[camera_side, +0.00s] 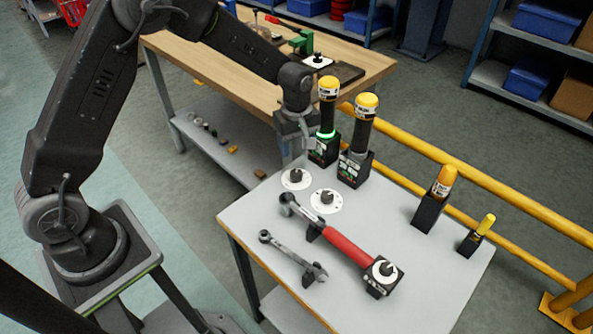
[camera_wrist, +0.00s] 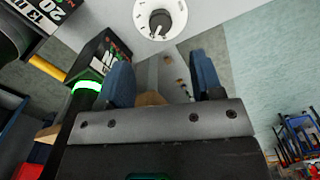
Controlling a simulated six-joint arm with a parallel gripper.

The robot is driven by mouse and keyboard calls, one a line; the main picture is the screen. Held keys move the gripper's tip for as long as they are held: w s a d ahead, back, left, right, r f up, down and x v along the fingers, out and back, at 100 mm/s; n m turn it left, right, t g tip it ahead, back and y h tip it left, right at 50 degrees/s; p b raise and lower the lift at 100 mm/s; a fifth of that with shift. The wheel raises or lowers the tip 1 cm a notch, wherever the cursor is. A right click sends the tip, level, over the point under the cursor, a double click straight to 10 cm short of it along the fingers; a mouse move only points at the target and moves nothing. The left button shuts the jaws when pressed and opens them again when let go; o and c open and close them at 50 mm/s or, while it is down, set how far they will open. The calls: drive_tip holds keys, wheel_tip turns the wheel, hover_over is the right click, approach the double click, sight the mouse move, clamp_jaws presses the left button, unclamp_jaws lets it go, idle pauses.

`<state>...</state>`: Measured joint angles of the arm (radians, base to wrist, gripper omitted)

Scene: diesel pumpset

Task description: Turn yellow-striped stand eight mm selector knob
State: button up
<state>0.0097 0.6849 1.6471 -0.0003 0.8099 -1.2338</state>
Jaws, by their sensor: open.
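Two round white selector dials with dark knobs lie on the grey table: the rear dial (camera_side: 296,179) and the front dial (camera_side: 326,200). One dial (camera_wrist: 160,17) shows at the top of the wrist view, beyond my fingers, its dark knob bearing a white pointer mark. Behind the dials are two black stands with yellow-capped tools: the left stand (camera_side: 324,150), with a glowing green ring, and the right stand (camera_side: 354,168). I cannot make out the yellow stripe or an eight mm label. My gripper (camera_wrist: 163,82) is open and empty, beside the left stand; in the side view it is partly hidden.
A red-handled torque wrench (camera_side: 348,246) and a spanner (camera_side: 292,256) lie on holders in front. A black block with another dial (camera_side: 380,277) stands at the wrench's end. Two smaller holders (camera_side: 428,212) (camera_side: 470,242) stand at right, near the yellow railing (camera_side: 520,212). A wooden bench (camera_side: 225,75) is behind.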

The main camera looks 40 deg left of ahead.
sight(297, 172)
wheel_tip(297, 172, down, 10)
drive_tip(key=shift+r, duration=0.2)
drive_tip(key=c, duration=0.9)
